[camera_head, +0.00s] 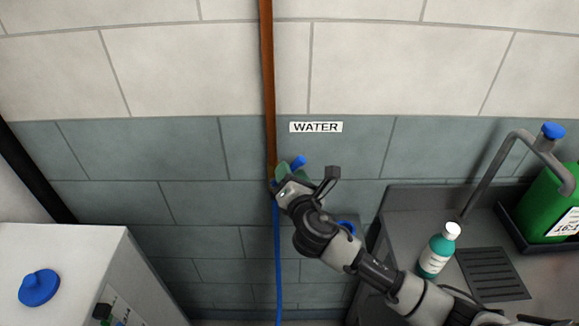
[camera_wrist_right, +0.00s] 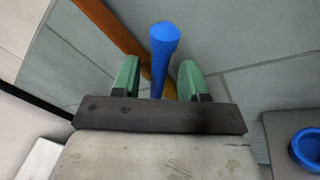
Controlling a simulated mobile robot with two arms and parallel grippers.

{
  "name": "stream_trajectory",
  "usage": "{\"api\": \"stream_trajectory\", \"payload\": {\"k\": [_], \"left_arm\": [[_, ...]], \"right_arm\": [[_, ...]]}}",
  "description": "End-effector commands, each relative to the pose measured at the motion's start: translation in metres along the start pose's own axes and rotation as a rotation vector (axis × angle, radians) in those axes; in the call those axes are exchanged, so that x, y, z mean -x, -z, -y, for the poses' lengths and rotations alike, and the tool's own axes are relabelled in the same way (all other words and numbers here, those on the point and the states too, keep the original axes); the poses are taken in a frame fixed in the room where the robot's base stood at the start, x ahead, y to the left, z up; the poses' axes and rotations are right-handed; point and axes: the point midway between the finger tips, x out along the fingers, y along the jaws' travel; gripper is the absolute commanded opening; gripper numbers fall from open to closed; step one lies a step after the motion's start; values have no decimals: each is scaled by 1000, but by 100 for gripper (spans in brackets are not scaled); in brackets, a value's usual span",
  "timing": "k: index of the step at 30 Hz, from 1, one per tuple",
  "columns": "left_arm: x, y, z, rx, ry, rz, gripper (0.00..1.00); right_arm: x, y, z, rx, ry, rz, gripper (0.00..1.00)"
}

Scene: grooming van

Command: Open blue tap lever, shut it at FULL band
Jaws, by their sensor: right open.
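The blue tap lever (camera_head: 298,162) sits at the lower end of a copper pipe (camera_head: 268,90) on the tiled wall, below the WATER sign (camera_head: 316,127). My right gripper (camera_head: 287,177) is at the tap, open. In the right wrist view the lever (camera_wrist_right: 163,50) stands between the two green fingertips (camera_wrist_right: 160,80), with a gap on each side. A brass-coloured tap body (camera_wrist_right: 158,82) shows partly behind it. A blue hose (camera_head: 277,260) hangs down below the tap. No FULL band can be made out. My left gripper is out of view.
A white tank (camera_head: 75,265) with a blue cap (camera_head: 39,287) stands at lower left. At right are a grey sink counter (camera_head: 420,205), a teal bottle (camera_head: 437,252), a faucet (camera_head: 490,170) and a green canister (camera_head: 555,205).

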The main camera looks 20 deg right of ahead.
Motion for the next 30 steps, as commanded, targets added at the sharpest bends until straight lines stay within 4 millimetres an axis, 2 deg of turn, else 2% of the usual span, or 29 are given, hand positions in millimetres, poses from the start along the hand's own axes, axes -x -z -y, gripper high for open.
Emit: {"api": "stream_trajectory", "payload": {"k": [1, 4, 14, 15, 23, 30], "left_arm": [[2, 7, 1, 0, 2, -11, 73], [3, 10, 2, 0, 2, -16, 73], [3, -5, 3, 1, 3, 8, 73], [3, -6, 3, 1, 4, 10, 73], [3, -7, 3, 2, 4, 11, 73], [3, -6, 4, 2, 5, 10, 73]], "right_arm": [[-6, -1, -1, 0, 0, 0, 43], [-14, 0, -1, -1, 0, 0, 43], [-18, 0, 0, 0, 0, -1, 43], [-18, 0, 0, 0, 0, -1, 42], [-18, 0, 0, 0, 0, 0, 2], [-18, 0, 0, -1, 0, 0, 0]]}}
